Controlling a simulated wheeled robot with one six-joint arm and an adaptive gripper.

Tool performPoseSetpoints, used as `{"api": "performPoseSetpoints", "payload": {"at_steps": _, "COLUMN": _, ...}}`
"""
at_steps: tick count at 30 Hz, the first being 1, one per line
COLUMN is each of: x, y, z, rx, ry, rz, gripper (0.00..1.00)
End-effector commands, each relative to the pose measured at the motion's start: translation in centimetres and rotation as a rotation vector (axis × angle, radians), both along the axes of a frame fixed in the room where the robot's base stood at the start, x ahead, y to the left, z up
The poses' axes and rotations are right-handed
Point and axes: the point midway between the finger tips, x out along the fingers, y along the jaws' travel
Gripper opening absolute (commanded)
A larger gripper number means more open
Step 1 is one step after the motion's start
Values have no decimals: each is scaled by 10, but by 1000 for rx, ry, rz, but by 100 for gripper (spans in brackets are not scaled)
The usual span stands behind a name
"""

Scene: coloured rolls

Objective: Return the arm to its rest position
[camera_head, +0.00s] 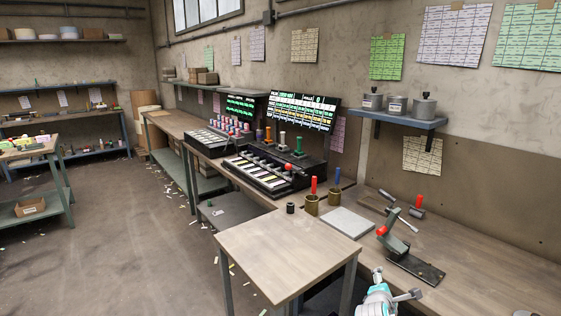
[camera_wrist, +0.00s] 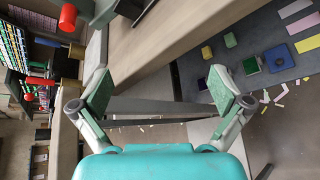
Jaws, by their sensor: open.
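My gripper shows in the wrist view (camera_wrist: 160,90) with its two green-padded fingers spread wide. Nothing is between the fingers. In the head view, a teal and grey part of my arm shows at the bottom right, in front of the workbench (camera_head: 465,265). The small wooden table (camera_head: 290,245) stands to its left, and its top is bare. A red roll (camera_head: 314,184) and a blue roll (camera_head: 337,177) stand upright in brass cups on the bench. My gripper is apart from them.
A lever tool with a red knob (camera_head: 382,231) stands on the bench near my arm. A grey plate (camera_head: 347,223) lies behind the table. A console (camera_head: 270,175) stands farther back. In the wrist view, a blue block (camera_wrist: 280,58) sits on a dark surface. The floor at left is mostly open.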

Motion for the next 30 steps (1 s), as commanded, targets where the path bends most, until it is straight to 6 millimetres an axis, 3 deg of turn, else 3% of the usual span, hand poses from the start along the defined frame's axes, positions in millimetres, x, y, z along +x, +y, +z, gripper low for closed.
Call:
{"api": "performPoseSetpoints", "payload": {"at_steps": 1, "x": -17, "y": 6, "z": -21, "rx": 38, "ry": -13, "rz": 5, "gripper": 100}}
{"api": "performPoseSetpoints", "payload": {"at_steps": 6, "x": -68, "y": 26, "z": -71, "rx": 183, "ry": -86, "rz": 15, "gripper": 100}}
{"api": "performPoseSetpoints", "payload": {"at_steps": 15, "x": -172, "y": 59, "z": -132, "rx": 463, "ry": -200, "rz": 13, "gripper": 100}}
{"api": "performPoseSetpoints", "payload": {"at_steps": 22, "x": -258, "y": 82, "z": -157, "rx": 693, "ry": -275, "rz": -8, "gripper": 100}}
{"api": "performPoseSetpoints", "payload": {"at_steps": 30, "x": -358, "y": 104, "z": -159, "rx": 970, "ry": -354, "rz": -57, "gripper": 100}}
